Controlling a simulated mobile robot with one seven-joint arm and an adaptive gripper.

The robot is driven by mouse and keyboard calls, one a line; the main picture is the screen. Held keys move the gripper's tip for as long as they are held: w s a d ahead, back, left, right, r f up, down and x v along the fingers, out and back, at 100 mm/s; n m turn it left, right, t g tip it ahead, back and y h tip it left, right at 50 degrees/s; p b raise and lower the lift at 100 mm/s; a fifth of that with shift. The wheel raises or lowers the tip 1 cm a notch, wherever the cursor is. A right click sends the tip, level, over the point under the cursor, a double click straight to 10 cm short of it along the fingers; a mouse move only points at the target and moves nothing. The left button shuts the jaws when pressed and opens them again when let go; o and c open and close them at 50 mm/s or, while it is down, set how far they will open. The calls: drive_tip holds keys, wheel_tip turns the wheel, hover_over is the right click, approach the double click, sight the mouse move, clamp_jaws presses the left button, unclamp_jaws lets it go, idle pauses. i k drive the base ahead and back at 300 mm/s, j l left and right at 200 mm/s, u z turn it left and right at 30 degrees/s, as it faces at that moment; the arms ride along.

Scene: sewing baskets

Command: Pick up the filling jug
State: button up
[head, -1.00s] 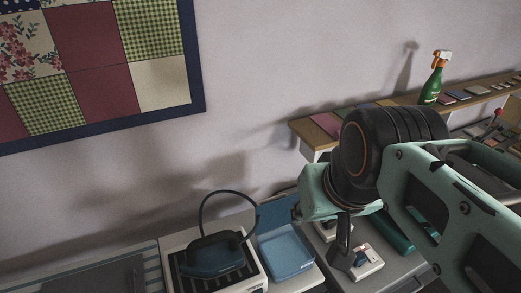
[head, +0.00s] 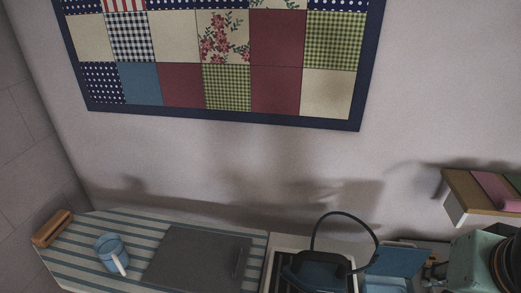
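A small blue jug (head: 109,248) with a pale handle, which fits the filling jug, stands upright on the striped surface (head: 78,272) at the lower left of the head view. Nothing touches it. Part of my arm shows at the lower right edge, far to the right of the jug. My gripper's fingers are out of the picture, so whether it is open or shut does not show.
A flat grey panel (head: 195,258) lies right of the jug. A wooden block (head: 52,228) is at its left. A dark blue iron (head: 318,272) with a looped black cord sits on a stand, beside a blue open box (head: 397,260). A shelf (head: 468,205) juts out at right.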

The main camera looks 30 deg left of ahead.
sight(110, 249)
drive_tip(key=u, duration=2.5)
drive_tip(key=i+j+z, duration=0.5)
drive_tip(key=i+j, duration=0.25)
